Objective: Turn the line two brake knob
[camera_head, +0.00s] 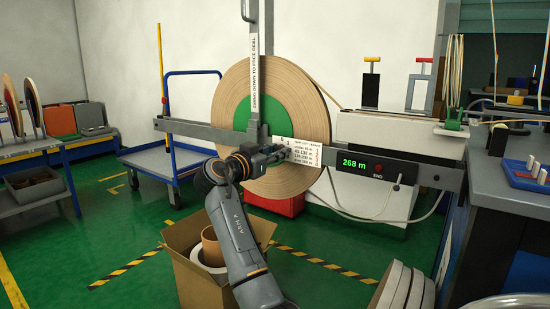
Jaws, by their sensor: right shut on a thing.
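A large tan tape reel (300,95) with a green centre (241,125) hangs on a grey frame with a horizontal beam (190,131). My right gripper (281,154) is at the beam in front of the reel, just left of a white printed plate (307,152) with several lines of text. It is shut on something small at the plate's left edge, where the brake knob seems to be. The gripper hides most of it, so its setting cannot be read. My left gripper is not in view.
A display (362,163) on the beam reads 268 m. An open cardboard box (203,283) with rolls stands below my right arm. A blue cart (150,160) stands left, a workbench (510,203) right. Flat discs (402,287) lean at the lower right.

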